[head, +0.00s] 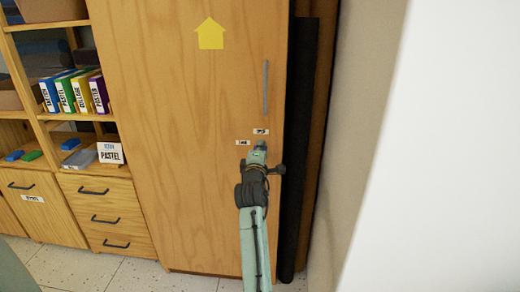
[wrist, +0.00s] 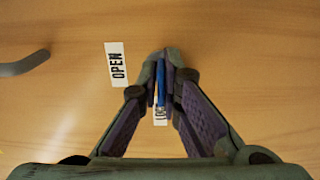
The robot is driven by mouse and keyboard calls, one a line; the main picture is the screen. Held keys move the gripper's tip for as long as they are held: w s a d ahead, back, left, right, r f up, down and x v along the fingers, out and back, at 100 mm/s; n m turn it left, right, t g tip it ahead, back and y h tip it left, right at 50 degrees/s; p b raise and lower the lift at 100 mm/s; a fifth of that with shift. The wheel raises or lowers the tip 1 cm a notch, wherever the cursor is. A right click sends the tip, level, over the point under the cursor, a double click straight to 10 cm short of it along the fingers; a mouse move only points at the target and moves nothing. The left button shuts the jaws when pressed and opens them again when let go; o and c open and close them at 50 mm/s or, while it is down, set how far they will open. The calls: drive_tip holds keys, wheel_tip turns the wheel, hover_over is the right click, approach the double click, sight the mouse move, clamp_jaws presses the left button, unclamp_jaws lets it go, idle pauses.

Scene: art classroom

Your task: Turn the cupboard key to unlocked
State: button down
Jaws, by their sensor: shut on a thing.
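The tall wooden cupboard door (head: 180,130) fills the middle of the head view. My gripper (head: 260,146) is at its right side, below the handle. In the wrist view its fingertips are closed on a thin blue key (wrist: 160,82). The key's blue part looks upright there, in line with a partly hidden white label, probably LOCK (wrist: 160,119). The OPEN label (wrist: 116,65) is clear of the fingers, to their left. In the head view the OPEN label (head: 261,131) is just above my gripper and the other label (head: 243,142) is to its left. The lock itself is hidden.
A grey bar handle (head: 266,88) is above the labels; its end shows in the wrist view (wrist: 24,64). A dark rolled item (head: 302,150) and a pale wall (head: 360,130) stand close on the right. Shelves with colored folders (head: 75,92) and drawers (head: 108,215) are on the left.

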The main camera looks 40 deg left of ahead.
drive_tip(key=shift+f+m, duration=0.15)
drive_tip(key=shift+m, duration=0.15)
drive_tip(key=m+b, duration=0.1)
drive_tip(key=m, duration=0.2)
drive_tip(key=shift+m, duration=0.3)
drive_tip(key=m+b, duration=0.2)
drive_tip(key=m, duration=0.2)
drive_tip(key=shift+m, duration=0.3)
drive_tip(key=m+b, duration=0.2)
drive_tip(key=m, duration=0.3)
drive_tip(key=shift+m+b, duration=0.6)
drive_tip(key=shift+m, duration=1.4)
drive_tip(key=shift+a, duration=0.1)
drive_tip(key=c, duration=1.8)
unclamp_jaws()
